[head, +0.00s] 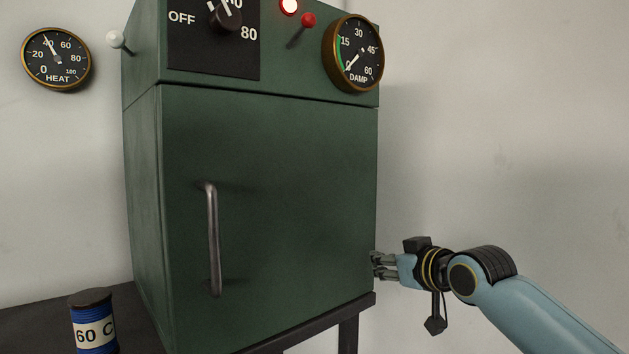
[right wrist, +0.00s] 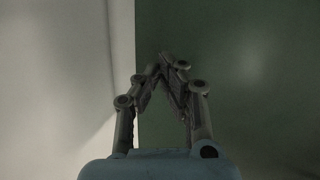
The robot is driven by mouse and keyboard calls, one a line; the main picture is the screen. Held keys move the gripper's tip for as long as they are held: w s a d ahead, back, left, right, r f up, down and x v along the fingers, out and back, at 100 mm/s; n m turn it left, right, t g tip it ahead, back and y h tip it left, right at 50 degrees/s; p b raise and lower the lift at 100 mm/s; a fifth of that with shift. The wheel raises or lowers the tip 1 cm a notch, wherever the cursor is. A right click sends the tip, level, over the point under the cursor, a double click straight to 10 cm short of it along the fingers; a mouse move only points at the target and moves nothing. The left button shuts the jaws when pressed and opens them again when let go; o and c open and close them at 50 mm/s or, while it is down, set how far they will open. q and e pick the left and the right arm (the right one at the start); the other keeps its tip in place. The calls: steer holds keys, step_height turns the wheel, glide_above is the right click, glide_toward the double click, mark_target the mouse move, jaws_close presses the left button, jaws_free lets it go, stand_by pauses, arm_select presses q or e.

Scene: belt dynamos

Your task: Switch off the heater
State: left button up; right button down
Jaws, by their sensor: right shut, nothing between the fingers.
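The heater is a green cabinet (head: 270,200) with a closed door and a vertical metal handle (head: 212,240). On its upper panel is a dark dial plate with a knob (head: 225,18), marked OFF at left and 80 at lower right; the plate's top is cut off. A red-tipped lever (head: 308,20) stands beside a lit red lamp (head: 289,6). My right gripper (head: 374,265) is shut and empty at the cabinet's lower right edge, well below the knob. In the right wrist view its fingertips (right wrist: 164,64) meet before the green surface. My left gripper is out of view.
A HEAT gauge (head: 57,59) on the wall points near 40. A DAMP gauge (head: 354,54) on the cabinet points near 0. A white-knobbed lever (head: 115,39) sticks out at left. A blue spool marked 60 C (head: 94,322) stands on the dark table (head: 140,300). The right side is free.

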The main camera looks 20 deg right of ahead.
steer(key=s+a+r+n+t+y+p, duration=0.1)
steer(key=a+r+t, duration=0.1)
steer(key=r, duration=0.9)
steer(key=s+a+r+n+t+y+p, duration=0.1)
steer(key=s+a+r+n+y, duration=0.15)
steer(key=r, duration=0.95)
steer(key=s+a+r+n+y, duration=0.2)
steer(key=s+a+r, duration=0.1)
steer(key=r, duration=0.3)
steer(key=s+a+r+n+y+p, duration=0.1)
steer(key=s+a+r+n, duration=0.1)
steer(key=s+r, duration=0.4)
steer(key=s+a+r+n+t+y+p, duration=0.1)
steer(key=s+a+r, duration=0.3)
steer(key=r, duration=0.4)
steer(key=shift+s+a+n+y, duration=0.15)
steer(key=shift+s+n+y, duration=0.05)
steer(key=shift+n+y, duration=0.55)
